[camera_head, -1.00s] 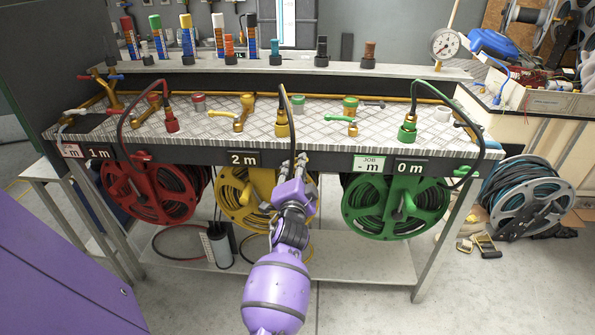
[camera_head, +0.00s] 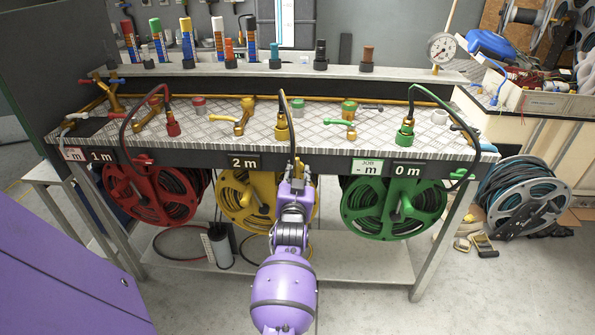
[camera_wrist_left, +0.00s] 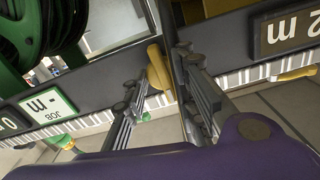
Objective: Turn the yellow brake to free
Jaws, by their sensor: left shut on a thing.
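My left gripper (camera_head: 297,167) is at the bench's front edge, just right of the 2 m sign, in front of the yellow reel (camera_head: 246,200). In the left wrist view, the gripper (camera_wrist_left: 157,78) has its two fingers on either side of a yellow handle-like piece (camera_wrist_left: 158,68), which I take for the yellow brake. The gripper is shut on it. In the head view this piece is hidden by the gripper, so its setting cannot be told. My right gripper is not in view.
A black hose runs over the bench edge by the gripper from a yellow fitting (camera_head: 282,133). The red reel (camera_head: 150,192) hangs to the left and the green reel (camera_head: 395,205) to the right. The lower shelf (camera_head: 355,268) is partly clear.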

